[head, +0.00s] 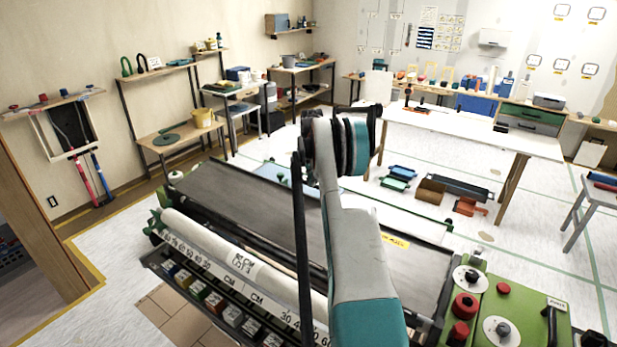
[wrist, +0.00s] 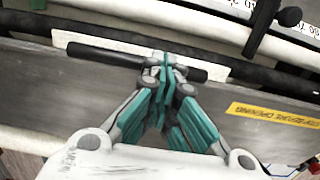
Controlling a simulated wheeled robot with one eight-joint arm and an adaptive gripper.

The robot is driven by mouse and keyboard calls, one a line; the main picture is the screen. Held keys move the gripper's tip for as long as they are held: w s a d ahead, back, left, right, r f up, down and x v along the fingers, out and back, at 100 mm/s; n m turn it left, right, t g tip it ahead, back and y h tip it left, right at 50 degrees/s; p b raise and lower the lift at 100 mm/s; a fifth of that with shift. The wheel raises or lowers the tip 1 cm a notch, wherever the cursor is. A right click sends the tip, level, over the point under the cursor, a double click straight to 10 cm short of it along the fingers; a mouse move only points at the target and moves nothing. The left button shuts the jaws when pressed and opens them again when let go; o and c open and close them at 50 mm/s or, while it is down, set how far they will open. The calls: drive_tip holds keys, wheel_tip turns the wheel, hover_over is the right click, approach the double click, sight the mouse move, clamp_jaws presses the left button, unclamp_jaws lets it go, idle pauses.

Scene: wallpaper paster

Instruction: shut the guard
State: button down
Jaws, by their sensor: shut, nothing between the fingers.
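The guard appears to be the long grey panel on the machine (head: 240,195), with a yellow warning label at its right part. In the wrist view the grey panel (wrist: 60,88) crosses the picture, with the same yellow label (wrist: 272,113) at right. A black bar handle (wrist: 105,55) lies along its upper edge. My gripper (wrist: 165,66) is shut and empty, its teal fingers together over the middle of the handle. I cannot tell whether the fingertips touch it. In the head view my arm hides the fingertips and part of the panel.
A green control box (head: 510,310) with red knobs stands at right.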

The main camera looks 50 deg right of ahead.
drive_tip(key=shift+d+f+b, duration=0.2)
drive_tip(key=shift+d+f, duration=0.05)
drive_tip(key=shift+f, duration=0.4)
drive_tip(key=shift+d+f+b, duration=0.2)
drive_tip(key=shift+d+f, duration=0.1)
drive_tip(key=shift+f, duration=0.35)
drive_tip(key=shift+d+f+b, duration=0.2)
drive_tip(key=shift+d+f, duration=0.05)
drive_tip(key=shift+f, duration=0.4)
